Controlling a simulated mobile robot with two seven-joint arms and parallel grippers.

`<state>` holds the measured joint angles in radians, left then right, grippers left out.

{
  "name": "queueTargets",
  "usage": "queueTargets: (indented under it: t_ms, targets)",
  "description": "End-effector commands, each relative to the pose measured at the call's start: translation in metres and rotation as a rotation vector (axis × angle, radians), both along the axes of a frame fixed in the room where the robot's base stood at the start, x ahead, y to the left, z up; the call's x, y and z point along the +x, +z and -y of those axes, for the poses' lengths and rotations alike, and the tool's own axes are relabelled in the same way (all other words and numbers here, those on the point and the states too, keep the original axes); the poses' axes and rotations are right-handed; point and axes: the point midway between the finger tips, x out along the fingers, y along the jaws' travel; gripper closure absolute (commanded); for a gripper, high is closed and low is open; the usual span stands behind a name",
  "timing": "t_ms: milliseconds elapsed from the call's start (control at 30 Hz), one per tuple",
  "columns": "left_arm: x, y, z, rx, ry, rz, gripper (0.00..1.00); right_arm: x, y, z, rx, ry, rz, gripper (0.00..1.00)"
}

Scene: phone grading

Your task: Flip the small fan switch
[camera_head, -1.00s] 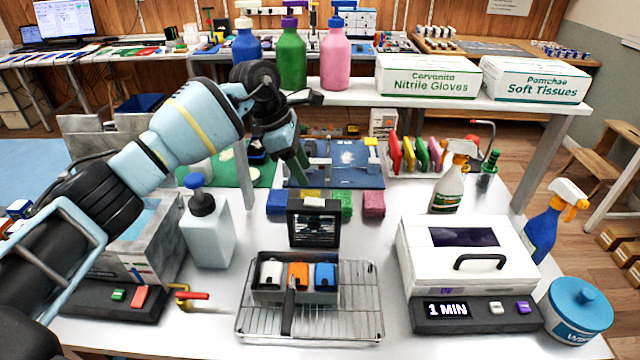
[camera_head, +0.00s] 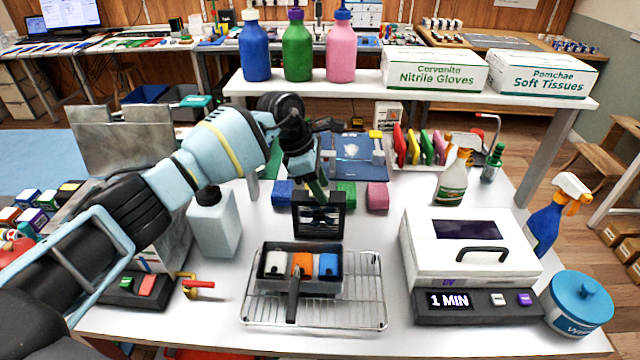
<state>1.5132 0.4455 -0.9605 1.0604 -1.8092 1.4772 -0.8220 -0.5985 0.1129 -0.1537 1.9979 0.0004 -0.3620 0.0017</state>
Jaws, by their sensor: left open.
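The small fan (camera_head: 331,226) is a black square unit that stands upright behind the wire rack, in the middle of the white table. Its grille faces me. My left gripper (camera_head: 318,188) comes in from the left and points down at the fan's top edge. Its fingertips are at or just above that edge, and I cannot tell whether they touch it. The jaws are open and hold nothing visible. The switch on top of the fan is hidden by the gripper. My right gripper is not in view.
A wire rack (camera_head: 366,312) with a grey tray of white, orange and blue items stands in front of the fan. Coloured sponges (camera_head: 377,195) lie behind it. A white UV box (camera_head: 470,262) stands at right, a white bottle (camera_head: 213,228) at left. A shelf (camera_head: 400,95) spans behind.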

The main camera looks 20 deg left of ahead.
Motion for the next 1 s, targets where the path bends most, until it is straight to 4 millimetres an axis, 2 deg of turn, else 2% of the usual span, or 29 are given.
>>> queueTargets:
  t_ms: [67,400,567,800,1000]
  targets:
    - [0.0,0.0,0.0,0.0,0.0,0.0,0.56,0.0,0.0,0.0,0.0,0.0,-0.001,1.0]
    - [0.0,0.0,0.0,0.0,0.0,-0.001,1.0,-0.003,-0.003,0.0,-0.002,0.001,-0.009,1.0]
    - [-0.001,-0.002,-0.002,-0.035,0.002,0.006,1.0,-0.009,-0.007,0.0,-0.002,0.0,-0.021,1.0]
    - [-0.003,-0.007,-0.008,-0.225,0.002,0.057,1.0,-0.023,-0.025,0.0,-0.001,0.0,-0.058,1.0]
    - [-0.003,-0.002,-0.009,-0.285,0.0,0.08,1.0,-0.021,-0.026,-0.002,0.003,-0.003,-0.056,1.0]
